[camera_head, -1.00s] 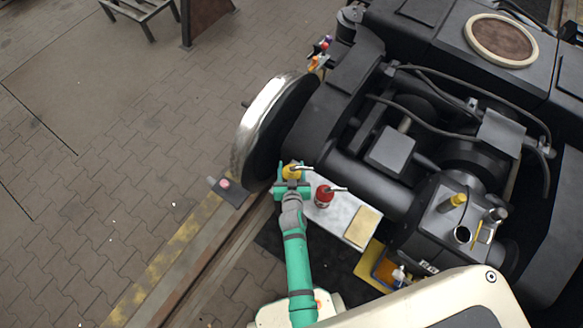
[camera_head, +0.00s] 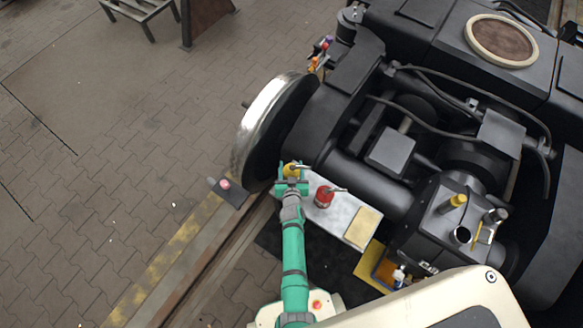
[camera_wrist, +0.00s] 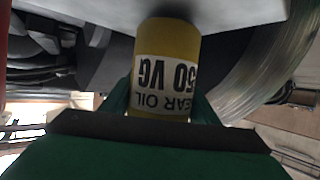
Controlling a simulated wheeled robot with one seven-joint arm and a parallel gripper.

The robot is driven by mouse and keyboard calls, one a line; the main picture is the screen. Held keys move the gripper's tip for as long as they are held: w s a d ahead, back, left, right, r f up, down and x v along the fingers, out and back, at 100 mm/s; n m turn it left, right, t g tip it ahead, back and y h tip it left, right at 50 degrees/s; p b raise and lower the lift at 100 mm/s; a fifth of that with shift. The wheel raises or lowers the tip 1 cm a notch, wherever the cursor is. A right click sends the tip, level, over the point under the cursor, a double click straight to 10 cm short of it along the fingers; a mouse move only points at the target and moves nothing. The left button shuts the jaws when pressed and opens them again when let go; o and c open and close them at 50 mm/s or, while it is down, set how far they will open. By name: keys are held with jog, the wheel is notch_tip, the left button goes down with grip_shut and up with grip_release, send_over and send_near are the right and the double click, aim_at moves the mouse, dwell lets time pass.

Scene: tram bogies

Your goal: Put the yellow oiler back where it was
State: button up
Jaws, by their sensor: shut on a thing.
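The yellow oiler (camera_head: 291,169) is at the left end of a pale shelf, next to the big wheel, with its thin spout pointing right. My gripper (camera_head: 290,186) is around it from the near side. In the wrist view the oiler (camera_wrist: 166,70) stands between my green fingers (camera_wrist: 163,106), its gear oil label upside down in the picture. Its far end meets or overlaps a pale surface; I cannot tell whether it touches the shelf. A red oiler (camera_head: 324,196) stands on the pale shelf (camera_head: 343,217) to the right of my gripper.
The shiny wheel (camera_head: 262,120) is close on the left. The dark bogie frame (camera_head: 365,185) is behind the shelf. A yellow pad (camera_head: 362,228) lies at the shelf's right end. A yellow tray (camera_head: 371,268) is lower right. Paved floor lies open on the left.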

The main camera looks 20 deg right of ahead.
jog(key=shift+d+f, duration=0.15)
jog(key=shift+f, duration=0.25)
jog(key=shift+f, duration=0.15)
jog(key=o, duration=1.4)
jog(key=s+a+r+n+y, duration=0.1)
jog(key=s+a+r, duration=0.35)
jog(key=s, duration=0.45)
jog(key=s+a+r+t, duration=0.1)
jog(key=s+a+r, duration=0.4)
jog(key=s, duration=0.4)
jog(key=s+a+r+n+y, duration=0.1)
jog(key=s+a+r, duration=0.2)
jog(key=s+r, duration=0.4)
jog(key=s+a+r, duration=0.1)
jog(key=s+r, duration=0.3)
jog(key=r, duration=0.2)
jog(key=s+a+r+n+t+y, duration=0.1)
jog(key=s+r, duration=0.3)
jog(key=r, duration=0.2)
jog(key=s+a+r+y, duration=0.1)
jog(key=s+a+r, duration=0.1)
jog(key=s+r, duration=0.2)
jog(key=shift+s+r, duration=0.15)
jog(key=shift+r, duration=0.55)
jog(key=shift+s+r, duration=0.1)
jog(key=shift+r, duration=0.6)
